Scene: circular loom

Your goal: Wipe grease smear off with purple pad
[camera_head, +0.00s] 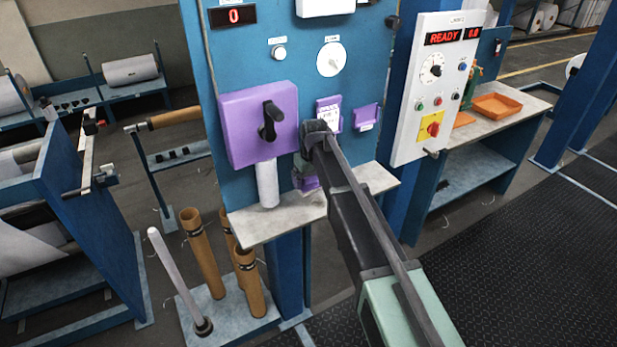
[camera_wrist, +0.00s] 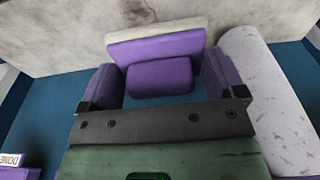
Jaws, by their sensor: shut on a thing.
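My gripper (camera_head: 308,172) is in front of the blue panel, just above the pale shelf (camera_head: 252,229). In the wrist view my gripper (camera_wrist: 161,78) has its two purple-faced fingers closed on the handle block of the purple pad (camera_wrist: 157,48). The pad has a pale edge layer on its far side, facing the shelf (camera_wrist: 230,12). A small part of the purple pad also shows in the head view (camera_head: 310,184). Dark grey smudging (camera_wrist: 136,11) marks the shelf beyond the pad. I cannot tell whether the pad touches the shelf.
A white roll (camera_wrist: 262,90) stands close to the right finger, and shows under a purple box (camera_head: 238,125) with a black handle in the head view (camera_head: 267,184). A labelled purple holder (camera_head: 328,113) is on the panel. A white control box (camera_head: 433,90) stands right. Brown tubes (camera_head: 200,250) stand below.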

